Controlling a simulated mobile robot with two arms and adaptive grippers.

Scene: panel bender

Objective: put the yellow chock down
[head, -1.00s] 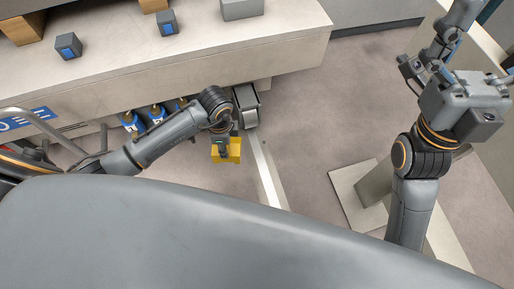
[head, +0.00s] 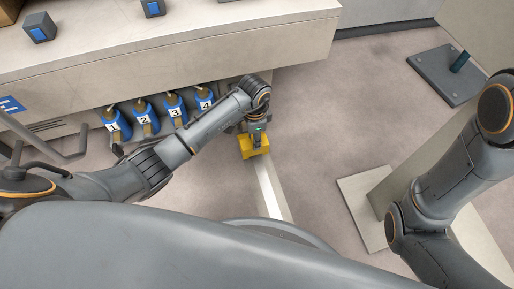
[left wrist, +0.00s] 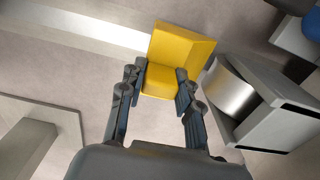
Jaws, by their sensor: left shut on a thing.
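The yellow chock (head: 252,146) is a small L-shaped block. In the head view it hangs under my left gripper (head: 257,129), at the far end of the white floor strip. In the left wrist view the chock (left wrist: 177,52) sits between the two fingers of my left gripper (left wrist: 162,82), which is shut on it. Whether the chock touches the floor is hard to tell. My right arm stands at the right of the head view, but its gripper is outside the picture.
A grey unit with a metal roller (left wrist: 232,90) stands close beside the chock. Numbered blue bottles (head: 175,107) line the bench's underside. The bench (head: 200,45) runs along the back. A white strip (head: 271,190) crosses the floor. Open floor (head: 325,120) lies right of the chock.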

